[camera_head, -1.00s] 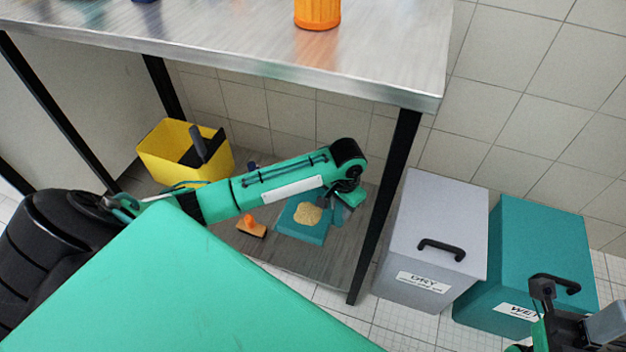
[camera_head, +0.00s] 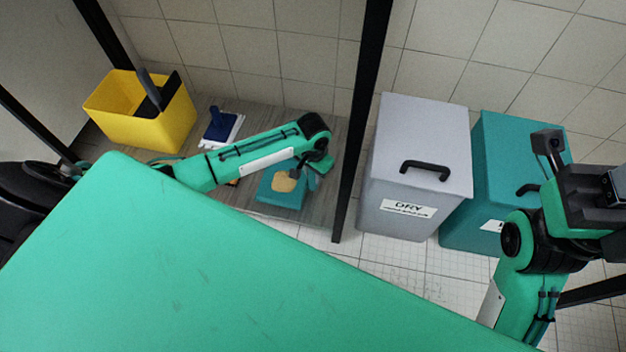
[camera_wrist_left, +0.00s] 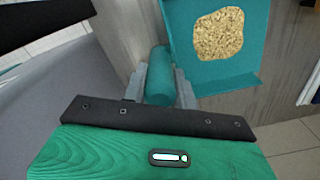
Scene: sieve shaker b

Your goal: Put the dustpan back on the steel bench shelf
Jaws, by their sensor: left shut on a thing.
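The teal dustpan (camera_head: 269,196) holds a heap of tan grains. It is over the grey lower shelf (camera_head: 268,122) of the steel bench, near its front right. I cannot tell whether it touches the shelf. My left gripper (camera_head: 314,176) is shut on the dustpan's round handle. In the left wrist view, the handle (camera_wrist_left: 160,75) lies between the grey fingers, and the pan (camera_wrist_left: 205,75) with its grains extends up and right. My right arm is at the right edge, and its gripper (camera_head: 612,186) is too cut off to read.
A yellow bucket (camera_head: 150,128) stands on the shelf's left, with a blue-and-white tool (camera_head: 221,125) beside it. An orange item is mostly hidden behind my left arm. A black bench leg (camera_head: 358,120) separates the shelf from the grey DRY bin (camera_head: 415,150) and teal bin (camera_head: 490,150).

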